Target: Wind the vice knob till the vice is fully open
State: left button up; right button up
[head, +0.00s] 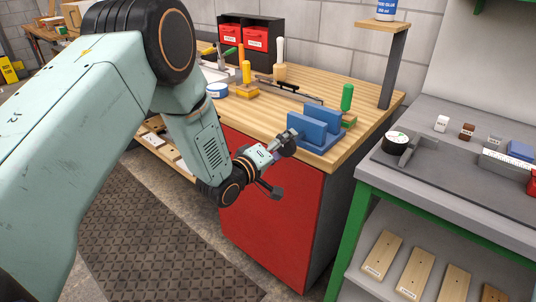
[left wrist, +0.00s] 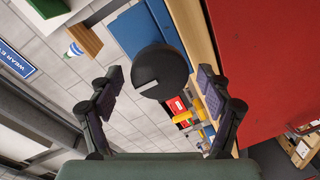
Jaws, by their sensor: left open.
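The blue vice (head: 312,128) stands on the wooden workbench at its front right corner. Its knob, a dark round disc with a pale mark (left wrist: 162,68), faces the left wrist camera, with the blue vice body (left wrist: 132,30) behind it. My left gripper (head: 281,168) is open and empty in front of the vice. In the left wrist view its two fingers stand on either side of the knob with gaps, apart from it; I cannot tell how far ahead the knob is. In the head view the gripper partly hides the knob. My right gripper is not in view.
The workbench (head: 350,88) has a red front panel (head: 262,205). A green-handled tool (head: 347,97) stands just behind the vice, and yellow-handled tools (head: 246,75) stand further left. A grey table with green legs (head: 350,235) is at the right, with boards on its lower shelf.

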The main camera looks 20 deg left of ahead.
pick_arm(q)
jog(key=v, duration=1)
jog(key=shift+s, duration=0.35)
jog(key=shift+w, duration=0.15)
jog(key=x, duration=1.1)
jog(key=shift+w+d, duration=0.1)
jog(key=shift+w, duration=0.3)
jog(key=shift+s, duration=0.1)
